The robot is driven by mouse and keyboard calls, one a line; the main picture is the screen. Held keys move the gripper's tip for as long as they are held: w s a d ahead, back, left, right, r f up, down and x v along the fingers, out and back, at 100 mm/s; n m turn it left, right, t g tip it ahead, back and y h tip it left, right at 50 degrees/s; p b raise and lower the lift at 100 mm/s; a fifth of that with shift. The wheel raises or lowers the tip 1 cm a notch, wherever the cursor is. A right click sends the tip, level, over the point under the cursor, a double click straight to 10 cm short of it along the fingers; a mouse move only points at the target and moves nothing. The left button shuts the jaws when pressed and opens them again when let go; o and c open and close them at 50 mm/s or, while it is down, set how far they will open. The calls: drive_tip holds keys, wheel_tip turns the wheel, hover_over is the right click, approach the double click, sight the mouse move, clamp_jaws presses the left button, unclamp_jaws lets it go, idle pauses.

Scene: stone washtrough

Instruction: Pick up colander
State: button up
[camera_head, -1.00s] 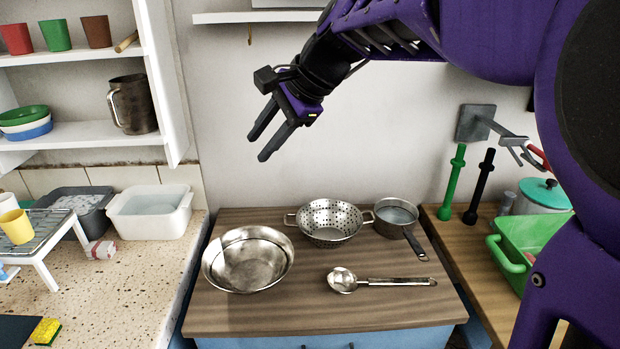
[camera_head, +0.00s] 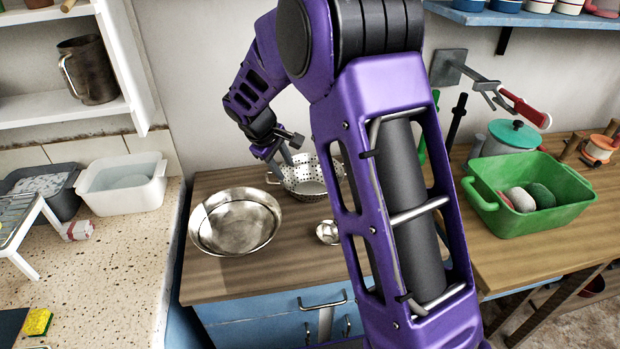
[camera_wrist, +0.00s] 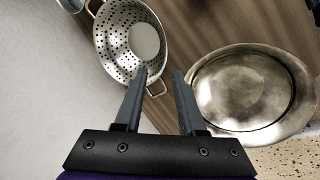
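The colander (camera_head: 303,179) is a shiny metal bowl with round holes and two loop handles. It stands on the wooden counter near the wall, and my arm hides its right part in the head view. In the wrist view the whole colander (camera_wrist: 128,40) shows at the upper middle, one handle towards my fingers. My gripper (camera_head: 282,168) is above the colander's left side, pointing down. In the wrist view my gripper (camera_wrist: 163,75) is open, its fingers apart with nothing held between them.
A wide metal bowl (camera_head: 236,237) stands left of the colander. A ladle (camera_head: 327,232) lies in front, partly hidden by my arm. A green tub (camera_head: 487,207) stands on the right counter. A white basin (camera_head: 125,199) is on the left counter. The counter's front is clear.

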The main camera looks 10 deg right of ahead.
approach(301, 202)
drive_tip(key=shift+w+d+f, duration=0.55)
drive_tip(key=shift+f, duration=0.1)
drive_tip(key=shift+a+x, duration=0.2)
drive_tip(key=shift+x, duration=1.15)
drive_tip(key=shift+a+x, duration=0.15)
drive_tip(key=shift+x, duration=1.15)
drive_tip(key=shift+f, duration=0.1)
clamp_jaws()
